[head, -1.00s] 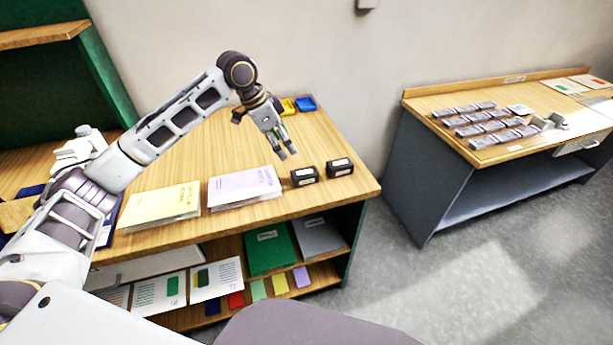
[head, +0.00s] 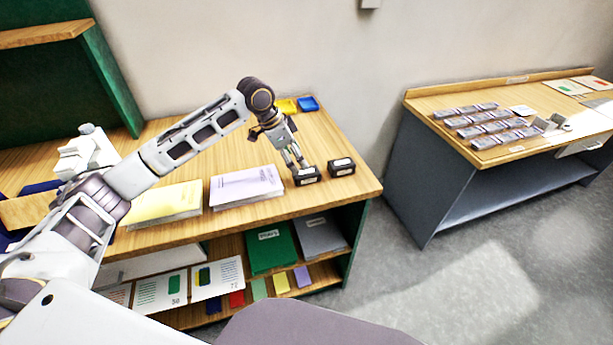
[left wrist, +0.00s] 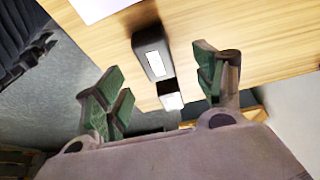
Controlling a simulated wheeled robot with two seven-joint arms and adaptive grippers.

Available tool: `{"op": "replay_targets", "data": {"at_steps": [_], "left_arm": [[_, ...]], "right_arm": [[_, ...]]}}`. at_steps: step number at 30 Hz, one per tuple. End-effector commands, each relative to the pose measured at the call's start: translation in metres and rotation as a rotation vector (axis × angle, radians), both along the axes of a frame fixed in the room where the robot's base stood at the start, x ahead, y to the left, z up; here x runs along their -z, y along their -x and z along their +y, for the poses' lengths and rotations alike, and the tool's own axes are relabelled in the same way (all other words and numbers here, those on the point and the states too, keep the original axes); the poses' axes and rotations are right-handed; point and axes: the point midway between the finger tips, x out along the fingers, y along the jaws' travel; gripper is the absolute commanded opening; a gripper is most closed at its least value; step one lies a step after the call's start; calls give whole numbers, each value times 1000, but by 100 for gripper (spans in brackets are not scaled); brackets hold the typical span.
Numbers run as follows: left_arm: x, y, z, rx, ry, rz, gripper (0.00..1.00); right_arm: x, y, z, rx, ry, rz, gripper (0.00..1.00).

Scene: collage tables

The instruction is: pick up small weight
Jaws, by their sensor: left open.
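Two small black blocks with white labels, which look like the weights, sit near the right front corner of the wooden table. The left block (head: 307,177) and the right block (head: 341,167) stand a small gap apart. My left gripper (head: 297,164) is open, pointing down just above and behind the left block. The left wrist view shows the open fingers (left wrist: 160,88) on either side, with one black block (left wrist: 152,55) between and beyond them. A second block (left wrist: 171,100) shows below it. I cannot tell whether the fingers touch a block. My right gripper is not in view.
A purple booklet (head: 246,188) and a yellow booklet (head: 165,203) lie left of the blocks. Yellow (head: 286,106) and blue (head: 308,104) trays sit at the back. Folders fill the shelf below. Another table (head: 480,160) with grey items stands at the right.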

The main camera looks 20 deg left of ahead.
Motion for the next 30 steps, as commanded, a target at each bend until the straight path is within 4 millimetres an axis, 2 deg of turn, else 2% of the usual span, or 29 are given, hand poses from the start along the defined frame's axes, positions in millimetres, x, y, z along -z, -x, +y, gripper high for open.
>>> {"op": "replay_targets", "data": {"at_steps": [6,20,30], "left_arm": [[15,-3,-6,1,0,0,70],[19,-4,-8,1,0,0,70],[47,-8,-25,0,1,1,70]], "right_arm": [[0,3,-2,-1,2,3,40],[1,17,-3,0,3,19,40],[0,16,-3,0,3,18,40]]}}
